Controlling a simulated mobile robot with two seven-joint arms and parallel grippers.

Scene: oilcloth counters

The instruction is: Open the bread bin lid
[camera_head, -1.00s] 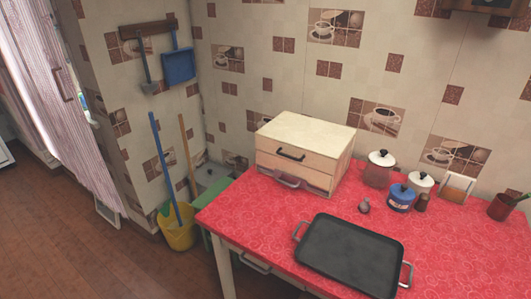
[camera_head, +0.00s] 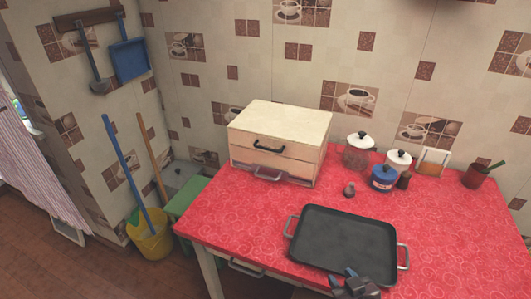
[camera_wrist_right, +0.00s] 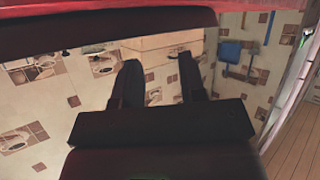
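The bread bin (camera_head: 283,117) is a pale wooden box with a cream top, standing at the back left of the red counter. Its front has a black handle (camera_head: 268,147) on the upper panel and a grey handle (camera_head: 268,174) on the lower one. The lid looks closed. My right gripper (camera_head: 352,277) is at the front edge of the counter, by the tray and well apart from the bin. In the right wrist view, its two dark fingers (camera_wrist_right: 160,75) are spread with nothing between them; part of the bin (camera_wrist_right: 155,42) shows beyond. My left gripper is out of view.
A black tray (camera_head: 342,240) with side handles lies at the front, between my right gripper and the bin. A small brown shaker (camera_head: 349,189), a blue pot (camera_head: 382,178) and other jars stand right of the bin. The red counter (camera_head: 235,215) is clear in front of the bin.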

